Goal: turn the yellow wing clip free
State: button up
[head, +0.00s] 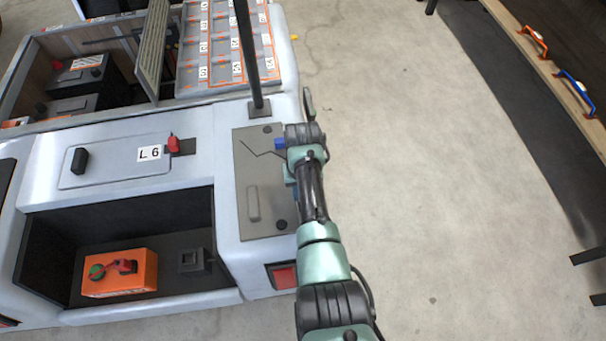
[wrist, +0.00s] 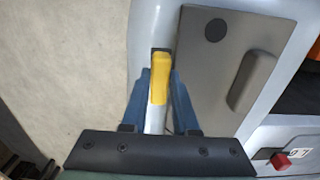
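The yellow wing clip (wrist: 159,78) is in the wrist view, on the pale body of the cart beside a grey panel. It is a narrow tab with its far end at a dark slot. My gripper (wrist: 159,82) has its two blue fingers on either side of the tab, very close to it. Whether they press on it or leave thin gaps I cannot tell. In the head view my gripper (head: 288,180) is at the right edge of the cart (head: 225,150), largely covered by my own arm. The clip does not show there.
The grey panel (head: 252,160) carries a raised bar and a dark round knob. A black post (head: 250,50) rises behind it. A red lever (head: 174,144) by the L 6 label and an orange box (head: 120,275) lie left. Open floor is on the right.

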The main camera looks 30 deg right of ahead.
jog(key=o, duration=0.4)
notch_tip(320, 180, up, 13)
jog(key=p, duration=0.3)
dwell(0.6)
